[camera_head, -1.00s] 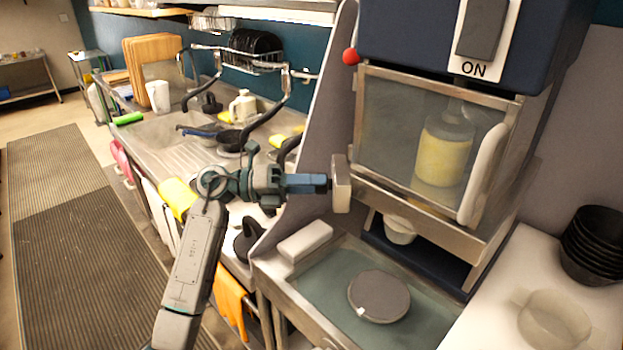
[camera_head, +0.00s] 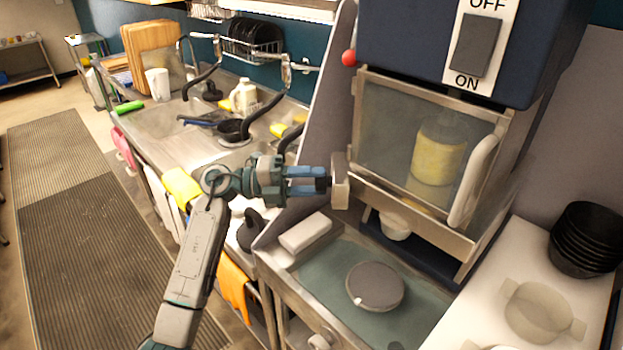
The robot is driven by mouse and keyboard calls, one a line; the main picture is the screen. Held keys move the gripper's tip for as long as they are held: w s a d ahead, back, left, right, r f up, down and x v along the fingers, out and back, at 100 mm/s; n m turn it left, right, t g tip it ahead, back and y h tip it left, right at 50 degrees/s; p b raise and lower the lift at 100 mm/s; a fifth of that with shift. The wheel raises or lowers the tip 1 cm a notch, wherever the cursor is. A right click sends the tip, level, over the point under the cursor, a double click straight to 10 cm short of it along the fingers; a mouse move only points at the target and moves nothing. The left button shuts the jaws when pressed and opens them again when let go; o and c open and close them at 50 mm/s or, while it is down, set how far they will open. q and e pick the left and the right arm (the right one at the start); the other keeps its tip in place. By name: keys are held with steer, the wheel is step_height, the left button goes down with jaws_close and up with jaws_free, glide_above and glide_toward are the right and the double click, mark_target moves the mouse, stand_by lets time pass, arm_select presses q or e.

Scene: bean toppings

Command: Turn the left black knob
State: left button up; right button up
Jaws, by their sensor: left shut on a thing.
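My left gripper (camera_head: 322,183) reaches in from the left, level with a pale metal block (camera_head: 340,186) on the machine's left side. Its two blue fingers show one above the other with a narrow gap. They are shut on a small dark piece, the left black knob (camera_head: 323,184), at the block's left face. The fingers hide most of the knob, so its angle cannot be told. My right gripper is not in view.
The machine has a clear-fronted cabinet (camera_head: 425,145) with a yellow-filled container (camera_head: 438,152). Below are a round grey lid (camera_head: 375,286) and a white block (camera_head: 305,233). Black bowls (camera_head: 585,238) stand at right. A sink counter (camera_head: 175,120) lies behind my left arm.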

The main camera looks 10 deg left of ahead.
arm_select(q)
steer(key=o, duration=1)
steer(key=shift+c, duration=0.2)
steer(key=b+v, duration=0.5)
steer(key=v, duration=0.5)
steer(key=shift+a, duration=0.4)
